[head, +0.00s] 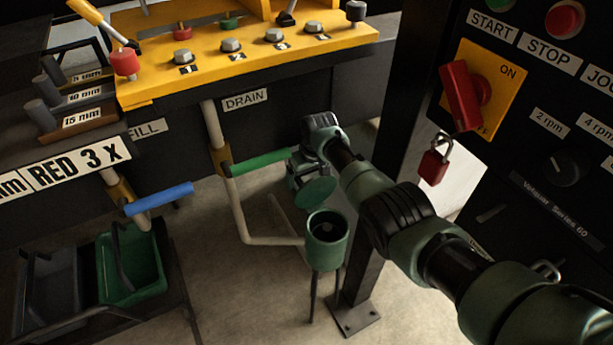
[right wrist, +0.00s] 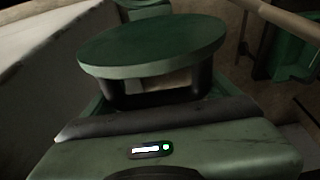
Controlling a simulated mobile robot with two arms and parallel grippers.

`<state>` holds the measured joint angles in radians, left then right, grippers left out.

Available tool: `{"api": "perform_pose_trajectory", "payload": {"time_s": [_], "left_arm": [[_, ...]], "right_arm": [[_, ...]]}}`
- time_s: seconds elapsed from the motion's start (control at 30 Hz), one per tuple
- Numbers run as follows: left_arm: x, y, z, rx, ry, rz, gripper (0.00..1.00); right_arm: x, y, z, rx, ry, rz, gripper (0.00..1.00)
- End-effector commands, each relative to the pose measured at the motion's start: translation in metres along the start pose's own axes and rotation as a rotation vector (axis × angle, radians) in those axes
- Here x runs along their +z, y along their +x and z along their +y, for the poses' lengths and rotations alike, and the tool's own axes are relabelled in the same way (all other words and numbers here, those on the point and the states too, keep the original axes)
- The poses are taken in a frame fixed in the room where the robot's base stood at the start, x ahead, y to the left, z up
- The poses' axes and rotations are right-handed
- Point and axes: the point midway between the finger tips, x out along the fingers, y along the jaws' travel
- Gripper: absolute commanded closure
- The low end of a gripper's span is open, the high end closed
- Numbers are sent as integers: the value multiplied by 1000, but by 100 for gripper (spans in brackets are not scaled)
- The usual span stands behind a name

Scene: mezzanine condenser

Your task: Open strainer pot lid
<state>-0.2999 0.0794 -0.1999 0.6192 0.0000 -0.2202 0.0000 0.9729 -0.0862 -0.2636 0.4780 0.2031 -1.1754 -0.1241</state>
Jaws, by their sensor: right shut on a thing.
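The strainer pot (head: 326,248) is a green cylinder on thin dark legs, low in the middle of the head view. Its top is uncovered and a dark inside shows. Its round green lid (head: 316,193) is just above and behind the rim, tilted; whether it touches the pot is unclear. My right gripper (head: 309,180) is at the lid's far side, shut on it. In the right wrist view the lid (right wrist: 150,45) fills the space in front of the gripper and hides much of the fingers. My left gripper is not in view.
A pale pipe with the green DRAIN handle (head: 261,162) runs just left of the pot. A blue handle (head: 159,198) is farther left. A dark post (head: 383,130) and the switch panel (head: 545,130) stand at right. A green bin (head: 131,263) is low left.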

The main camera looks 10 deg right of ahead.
Motion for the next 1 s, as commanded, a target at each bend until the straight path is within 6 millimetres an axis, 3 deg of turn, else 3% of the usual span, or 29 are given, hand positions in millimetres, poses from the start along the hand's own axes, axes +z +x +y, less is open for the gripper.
{"api": "perform_pose_trajectory", "payload": {"time_s": [0.03, 0.17, 0.2, 0.23, 0.57, 0.77, 1.0], "left_arm": [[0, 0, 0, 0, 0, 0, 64], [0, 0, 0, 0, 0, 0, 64], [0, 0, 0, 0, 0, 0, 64], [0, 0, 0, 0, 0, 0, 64], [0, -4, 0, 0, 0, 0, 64], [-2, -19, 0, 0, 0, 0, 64], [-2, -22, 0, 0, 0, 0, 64]], "right_arm": [[9, 7, -2, -5, 4, -22, 84], [9, 7, -2, -5, 3, -22, 84], [9, 7, -2, -5, 3, -22, 8], [9, 7, -2, -5, 3, -22, 0], [4, -2, -1, -3, 1, -9, 0], [3, -29, 0, -2, 1, -9, 0], [4, -59, -1, -3, 2, -12, 0]]}}
